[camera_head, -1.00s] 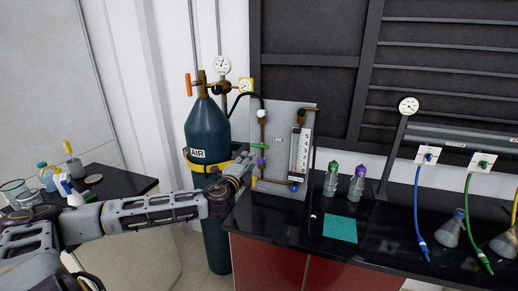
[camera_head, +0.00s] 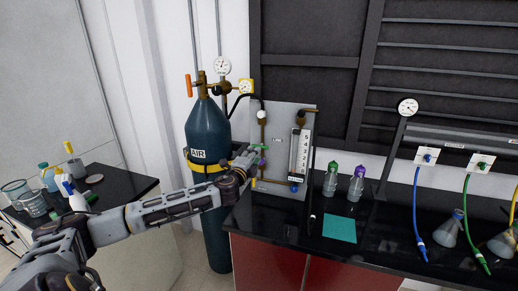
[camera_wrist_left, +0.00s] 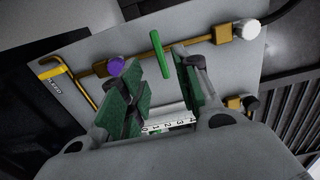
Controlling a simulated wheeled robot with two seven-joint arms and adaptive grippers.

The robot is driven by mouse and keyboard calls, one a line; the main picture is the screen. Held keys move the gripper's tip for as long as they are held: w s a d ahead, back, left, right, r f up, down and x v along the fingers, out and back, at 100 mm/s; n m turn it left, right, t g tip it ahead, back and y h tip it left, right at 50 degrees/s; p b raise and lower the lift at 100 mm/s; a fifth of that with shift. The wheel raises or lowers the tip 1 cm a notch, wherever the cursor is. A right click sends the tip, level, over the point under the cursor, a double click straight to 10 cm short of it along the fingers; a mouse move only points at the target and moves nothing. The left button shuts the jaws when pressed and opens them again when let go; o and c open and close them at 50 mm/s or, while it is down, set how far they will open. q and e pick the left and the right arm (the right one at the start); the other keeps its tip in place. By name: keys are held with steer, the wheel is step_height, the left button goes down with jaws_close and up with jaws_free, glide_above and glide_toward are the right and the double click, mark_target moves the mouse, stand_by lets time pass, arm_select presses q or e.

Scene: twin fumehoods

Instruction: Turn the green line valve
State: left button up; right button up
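The green line valve handle (camera_head: 258,147) is on the pipe of the grey panel beside the gas cylinder. In the left wrist view it is a thin green bar (camera_wrist_left: 159,56) on the brass pipe. My left gripper (camera_head: 249,158) is at the panel, close to the handle. In the wrist view its two green-padded fingers (camera_wrist_left: 156,68) are apart, with the bar in the gap between their tips. I see no finger clearly touching the bar. My right gripper is in neither view.
A purple knob (camera_wrist_left: 116,66) and a white knob (camera_wrist_left: 246,29) sit on the same pipe, either side of the handle. The blue AIR cylinder (camera_head: 208,132) stands left of the panel (camera_head: 283,113). Two bottles (camera_head: 331,181) stand right of it on the black bench.

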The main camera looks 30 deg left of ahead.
mark_target(261, 146)
arm_select(q)
steer(key=p+x, duration=0.1)
steer(key=x, duration=0.6)
steer(key=shift+w, duration=0.15)
stand_by(0.3)
jaws_close()
